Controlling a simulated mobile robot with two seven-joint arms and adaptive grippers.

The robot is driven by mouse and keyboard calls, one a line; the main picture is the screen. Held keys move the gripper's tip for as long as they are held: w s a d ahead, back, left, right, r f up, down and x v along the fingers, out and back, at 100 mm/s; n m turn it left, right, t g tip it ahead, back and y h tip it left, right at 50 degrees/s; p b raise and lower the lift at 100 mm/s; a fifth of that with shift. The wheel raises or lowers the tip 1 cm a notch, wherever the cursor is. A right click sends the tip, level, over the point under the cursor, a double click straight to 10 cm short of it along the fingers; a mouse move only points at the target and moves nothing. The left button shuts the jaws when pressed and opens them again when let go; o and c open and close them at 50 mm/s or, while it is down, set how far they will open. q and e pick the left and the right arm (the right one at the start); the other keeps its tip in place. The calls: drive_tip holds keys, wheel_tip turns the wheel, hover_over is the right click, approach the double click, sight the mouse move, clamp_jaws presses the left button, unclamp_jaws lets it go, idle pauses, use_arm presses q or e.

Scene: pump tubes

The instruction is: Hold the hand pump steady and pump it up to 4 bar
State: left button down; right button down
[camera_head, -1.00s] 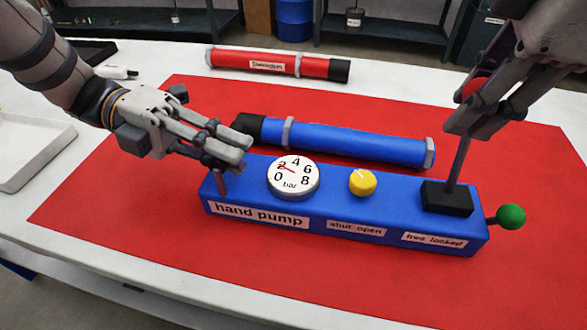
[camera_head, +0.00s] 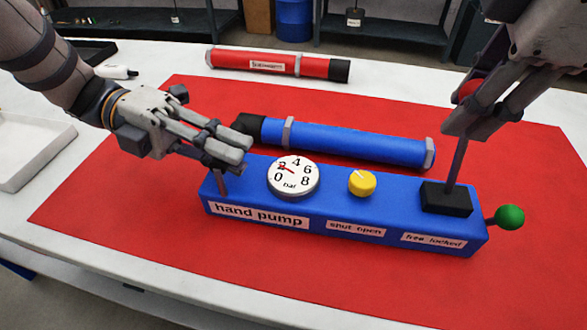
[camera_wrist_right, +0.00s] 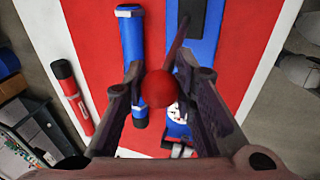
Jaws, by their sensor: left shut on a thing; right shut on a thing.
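The blue hand pump (camera_head: 330,205) lies on the red mat. Its round white gauge (camera_head: 293,187) has a red needle pointing up-left, near the 2. A yellow knob (camera_head: 362,183) sits right of the gauge, above the "shut open" label. A grey pump lever (camera_head: 458,160) rises nearly upright from a black block (camera_head: 447,198). My right gripper (camera_head: 472,105) is shut on the lever's red ball (camera_head: 468,90); the ball also shows between the fingers in the right wrist view (camera_wrist_right: 158,88). My left gripper (camera_head: 230,160) is shut on a short post (camera_head: 220,182) at the pump's left end, partly hidden by the fingers.
A blue tube (camera_head: 350,142) with a black end lies just behind the pump. A red tube (camera_head: 275,62) lies farther back on the white table. A green ball lever (camera_head: 509,217) sticks out at the pump's right end. A white tray (camera_head: 35,150) stands at left.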

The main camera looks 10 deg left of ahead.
drive_tip(key=shift+f, duration=0.1)
drive_tip(key=shift+d+y, duration=0.8)
drive_tip(key=shift+d, duration=0.15)
drive_tip(key=shift+s+d+f+y, duration=0.15)
drive_tip(key=shift+d+y, duration=0.65)
drive_tip(key=shift+d, duration=0.15)
drive_tip(key=shift+s+d+f+m+y, duration=0.15)
drive_tip(key=shift+d+m+y, duration=0.25)
drive_tip(key=shift+d+y, duration=0.4)
drive_tip(key=shift+d, duration=0.1)
